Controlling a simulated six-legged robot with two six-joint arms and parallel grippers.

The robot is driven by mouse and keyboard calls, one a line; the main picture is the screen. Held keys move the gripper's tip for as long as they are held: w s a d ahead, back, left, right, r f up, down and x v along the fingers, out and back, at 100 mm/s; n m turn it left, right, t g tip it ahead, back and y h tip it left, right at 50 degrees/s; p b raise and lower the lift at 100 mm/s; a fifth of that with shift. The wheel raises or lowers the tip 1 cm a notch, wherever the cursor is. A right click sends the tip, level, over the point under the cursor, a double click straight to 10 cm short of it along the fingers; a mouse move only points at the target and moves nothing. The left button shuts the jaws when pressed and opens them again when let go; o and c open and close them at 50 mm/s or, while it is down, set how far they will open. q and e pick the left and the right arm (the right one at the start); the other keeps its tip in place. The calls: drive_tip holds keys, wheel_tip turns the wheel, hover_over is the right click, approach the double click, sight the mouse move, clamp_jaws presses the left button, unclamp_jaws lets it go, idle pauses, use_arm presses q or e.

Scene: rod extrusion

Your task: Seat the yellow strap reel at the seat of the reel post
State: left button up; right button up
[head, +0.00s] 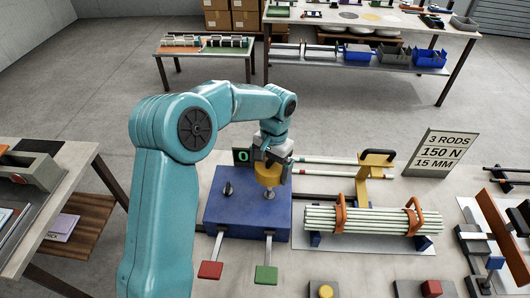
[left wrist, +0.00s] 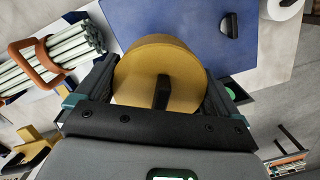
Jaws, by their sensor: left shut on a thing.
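The yellow strap reel (head: 268,175) is between the fingers of my left gripper (head: 271,158), over the right part of a blue box (head: 235,212). In the left wrist view the reel (left wrist: 140,72) fills the space between both fingers (left wrist: 160,85), with a dark bar on its near face. A small grey metal piece (head: 269,194) shows just under the reel in the head view. I cannot tell whether it is the reel post, or whether reel and piece touch. My right gripper is not in view.
The blue box carries a dark knob (head: 228,188), with red (head: 210,270) and green (head: 266,274) pedals in front. A strapped bundle of pale rods (head: 365,219) lies to the right, near a yellow stand (head: 376,180) and a sign (head: 440,152). The bench front holds small coloured blocks.

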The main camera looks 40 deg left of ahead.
use_arm(q)
drive_tip(key=shift+r, duration=0.35)
drive_tip(key=shift+a+f, duration=0.15)
drive_tip(key=shift+a, duration=0.05)
drive_tip(key=shift+d+f, duration=0.15)
drive_tip(key=shift+d, duration=0.05)
drive_tip(key=shift+s+f+b, duration=0.15)
drive_tip(key=shift+f+b, duration=0.05)
drive_tip(key=shift+b, duration=0.15)
drive_tip(key=shift+a+f+b, duration=0.1)
drive_tip(key=shift+f+b, duration=0.2)
drive_tip(key=shift+f, duration=0.1)
wheel_tip(320, 180, down, 3)
drive_tip(key=shift+f+b, duration=0.2)
drive_tip(key=shift+b, duration=1.05)
drive_tip(key=shift+f, duration=0.45)
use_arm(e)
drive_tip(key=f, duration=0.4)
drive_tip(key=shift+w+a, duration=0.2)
